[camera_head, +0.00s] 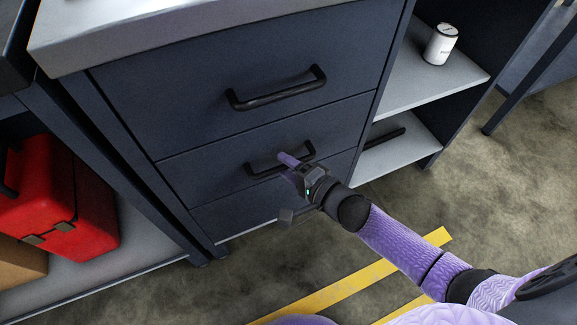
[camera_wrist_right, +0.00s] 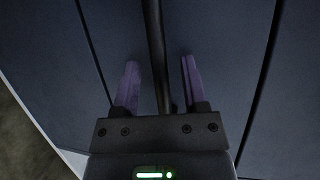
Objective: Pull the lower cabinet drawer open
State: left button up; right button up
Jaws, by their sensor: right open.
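The dark blue lower drawer (camera_head: 195,175) sits flush in the cabinet front, below a wider upper drawer (camera_head: 170,105). Its black bar handle (camera_head: 258,171) is partly hidden by my right gripper (camera_head: 288,163). In the right wrist view, the handle bar (camera_wrist_right: 155,40) runs between the two purple fingers of my right gripper (camera_wrist_right: 160,75). The fingers are apart, with a gap on each side of the bar. My left gripper is in neither view.
The upper drawer has its own black handle (camera_head: 278,92). Open shelves (camera_head: 440,80) to the right hold a white can (camera_head: 441,45) and a dark bar (camera_head: 385,138). A red toolbox (camera_head: 60,205) sits at left. The floor before the cabinet is clear, with yellow stripes (camera_head: 345,285).

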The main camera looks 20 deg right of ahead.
jog(key=shift+w+a, duration=0.25)
jog(key=shift+w, duration=0.1)
grip_shut()
jog(key=shift+f, duration=0.1)
dwell(1.1)
